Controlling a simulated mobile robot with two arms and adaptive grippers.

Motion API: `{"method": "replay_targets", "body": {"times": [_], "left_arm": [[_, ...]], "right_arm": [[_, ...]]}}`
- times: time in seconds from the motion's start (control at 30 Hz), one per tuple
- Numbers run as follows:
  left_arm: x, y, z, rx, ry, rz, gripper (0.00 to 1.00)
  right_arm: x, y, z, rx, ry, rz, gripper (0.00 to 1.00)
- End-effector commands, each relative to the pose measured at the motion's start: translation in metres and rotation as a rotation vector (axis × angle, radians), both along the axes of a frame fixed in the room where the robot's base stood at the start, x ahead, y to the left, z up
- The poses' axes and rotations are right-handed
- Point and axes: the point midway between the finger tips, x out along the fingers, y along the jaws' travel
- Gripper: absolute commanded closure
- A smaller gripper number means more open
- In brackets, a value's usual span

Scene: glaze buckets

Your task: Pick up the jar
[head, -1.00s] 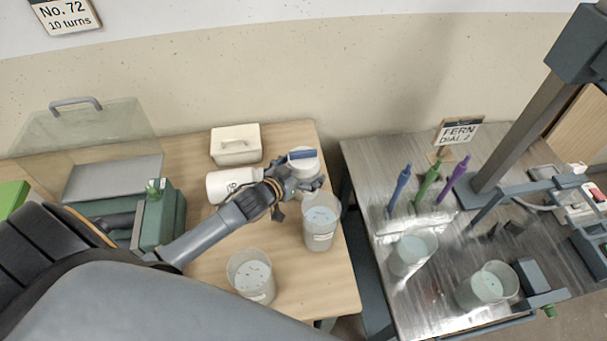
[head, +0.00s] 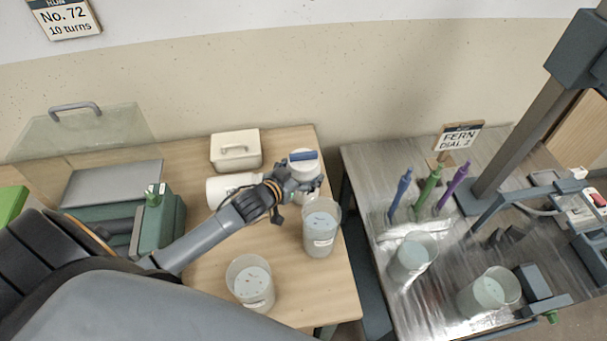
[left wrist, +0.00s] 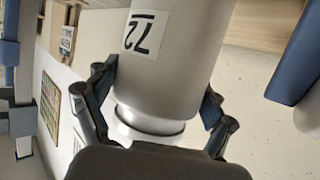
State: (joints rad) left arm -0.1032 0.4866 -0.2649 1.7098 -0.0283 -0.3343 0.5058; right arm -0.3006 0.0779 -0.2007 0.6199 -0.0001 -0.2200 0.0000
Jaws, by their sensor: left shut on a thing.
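My left gripper (head: 300,186) is at the back right of the wooden table. In the left wrist view the jar (left wrist: 170,60) is a pale cylinder with a label reading 72, which appears turned over. The two fingers (left wrist: 158,112) sit on either side of its narrower silvery end. The fingers partly cover the jar in the head view, and I cannot tell whether its base touches the table. My right gripper is not in view.
A white container (head: 225,189) lies on its side behind my left wrist. A lidded white box (head: 235,150) stands behind it. Clear buckets (head: 320,235) and (head: 250,285) stand close by. A gap separates the metal table (head: 365,185), which holds coloured tools (head: 430,190) and more buckets.

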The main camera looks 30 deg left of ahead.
Motion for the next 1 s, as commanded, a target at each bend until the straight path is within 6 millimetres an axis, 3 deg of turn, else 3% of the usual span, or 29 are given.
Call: {"method": "replay_targets", "body": {"times": [0.13,0.47,0.7,1.0], "left_arm": [[-0.001,0.0,0.027,0.001,-0.015,-0.003,0.67],[-0.052,0.006,0.085,0.002,-0.013,-0.006,0.67],[-0.1,0.013,0.102,0.0,-0.009,-0.004,0.67],[-0.13,0.018,0.117,-0.001,-0.01,-0.002,0.67]], "right_arm": [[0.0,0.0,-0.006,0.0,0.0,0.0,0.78],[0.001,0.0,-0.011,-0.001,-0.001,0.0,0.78],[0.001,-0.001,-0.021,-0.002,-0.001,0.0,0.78],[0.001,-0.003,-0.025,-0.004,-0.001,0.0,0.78]]}}
